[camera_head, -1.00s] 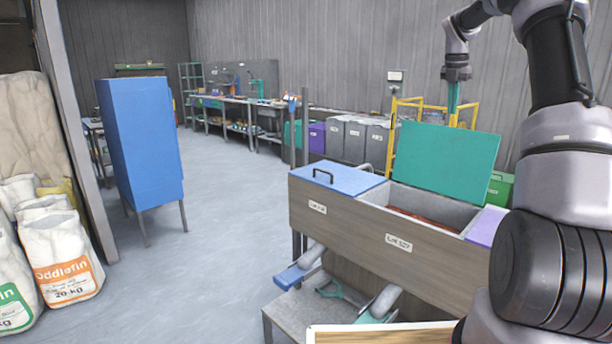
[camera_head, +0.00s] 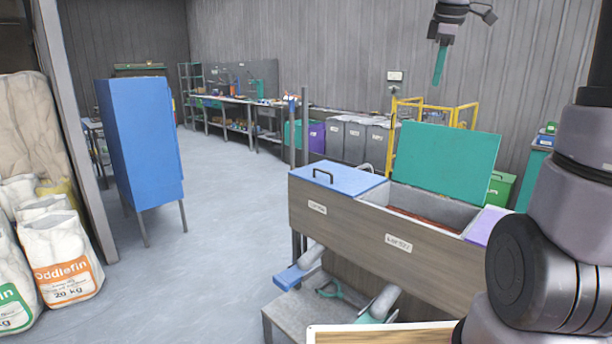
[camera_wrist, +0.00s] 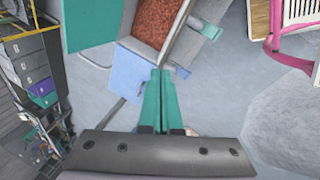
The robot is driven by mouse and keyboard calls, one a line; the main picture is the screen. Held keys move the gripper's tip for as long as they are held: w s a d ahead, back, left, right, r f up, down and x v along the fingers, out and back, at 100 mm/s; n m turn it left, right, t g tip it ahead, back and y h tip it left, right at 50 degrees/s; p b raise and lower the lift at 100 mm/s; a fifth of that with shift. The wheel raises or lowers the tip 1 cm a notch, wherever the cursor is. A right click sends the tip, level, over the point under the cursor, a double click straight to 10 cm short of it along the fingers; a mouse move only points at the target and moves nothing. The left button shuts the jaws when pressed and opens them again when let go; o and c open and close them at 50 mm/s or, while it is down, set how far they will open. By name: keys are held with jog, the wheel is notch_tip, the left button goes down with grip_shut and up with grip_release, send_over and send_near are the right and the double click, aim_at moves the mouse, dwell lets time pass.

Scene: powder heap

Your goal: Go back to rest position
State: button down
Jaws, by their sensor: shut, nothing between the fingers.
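My gripper (camera_head: 438,64) is high in the upper right of the head view, above and behind the bin unit, its green fingers pointing down. In the wrist view its two long green fingers (camera_wrist: 159,100) lie together, shut, with nothing between them. Below it, the wooden bin unit (camera_head: 355,227) has a blue lid (camera_head: 345,180) that is closed and a green lid (camera_head: 447,160) standing open. Reddish powder shows in the open compartment, also seen as a powder heap in the wrist view (camera_wrist: 153,24). My arm covers the right side of the head view.
A blue cabinet (camera_head: 142,140) stands on legs at left. White sacks (camera_head: 62,262) lie at the far left. Grey bins (camera_head: 355,140) and a yellow frame (camera_head: 463,107) stand along the back wall. The grey floor (camera_head: 220,220) between is clear.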

jog(key=s+a+f+m+t+y, duration=0.1)
jog(key=s+a+f+m, duration=0.1)
jog(key=s+m, duration=0.3)
jog(key=s+a+f+m+t, duration=0.1)
jog(key=s+a+f+m, duration=0.1)
jog(key=s+m, duration=0.4)
jog(key=s+a+f+m+t+y, duration=0.1)
jog(key=s+a+f+m, duration=0.1)
jog(key=s+m, duration=0.4)
jog(key=s+a, duration=0.1)
jog(key=s, duration=0.4)
jog(key=shift+s+f+y, duration=0.2)
jog(key=shift+s+y, duration=0.1)
jog(key=shift+s, duration=0.05)
jog(key=shift+a, duration=0.1)
